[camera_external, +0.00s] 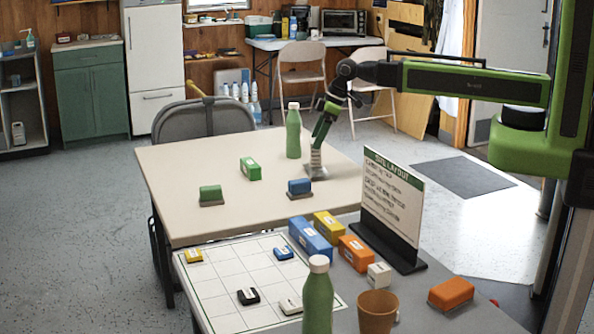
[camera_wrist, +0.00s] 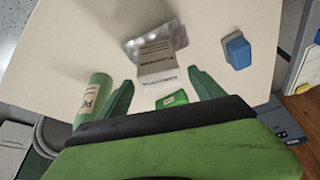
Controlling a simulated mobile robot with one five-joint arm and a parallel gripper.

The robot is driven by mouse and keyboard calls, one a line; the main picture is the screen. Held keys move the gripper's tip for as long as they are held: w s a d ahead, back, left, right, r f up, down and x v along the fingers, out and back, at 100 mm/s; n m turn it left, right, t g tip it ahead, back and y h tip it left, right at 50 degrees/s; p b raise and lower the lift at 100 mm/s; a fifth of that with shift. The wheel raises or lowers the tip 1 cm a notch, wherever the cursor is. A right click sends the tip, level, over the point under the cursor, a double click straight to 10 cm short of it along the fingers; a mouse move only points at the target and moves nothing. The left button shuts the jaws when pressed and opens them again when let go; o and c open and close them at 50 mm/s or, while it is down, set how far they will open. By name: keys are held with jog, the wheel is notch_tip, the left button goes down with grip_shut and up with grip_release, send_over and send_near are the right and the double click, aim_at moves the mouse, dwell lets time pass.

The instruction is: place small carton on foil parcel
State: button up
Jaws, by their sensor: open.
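The small carton (camera_external: 316,157) is pale with printed text and stands on the silver foil parcel (camera_external: 313,175) near the right side of the beige table. In the wrist view the carton (camera_wrist: 158,72) covers the near middle of the crinkled foil parcel (camera_wrist: 135,46), whose shiny edges show around it. My gripper (camera_external: 319,143) is just above the carton, fingers pointing down. In the wrist view my gripper (camera_wrist: 163,84) is open, with a finger on either side and clear gaps to the carton. The carton's underside is hidden.
A blue block (camera_external: 299,187), a green box (camera_external: 250,169) and another green block (camera_external: 211,194) are on the same table. A sign board (camera_external: 392,205) stands at the right.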

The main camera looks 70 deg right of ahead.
jog(key=p+v, duration=0.5)
jog(key=v, duration=0.2)
jog(key=s+d+f+m+g+h, duration=0.1)
jog(key=s+d+m+g, duration=0.3)
jog(key=s, duration=0.6)
jog(key=shift+f+m+h, duration=0.3)
jog(key=shift+f+h, duration=0.1)
jog(key=shift+s+d, duration=0.1)
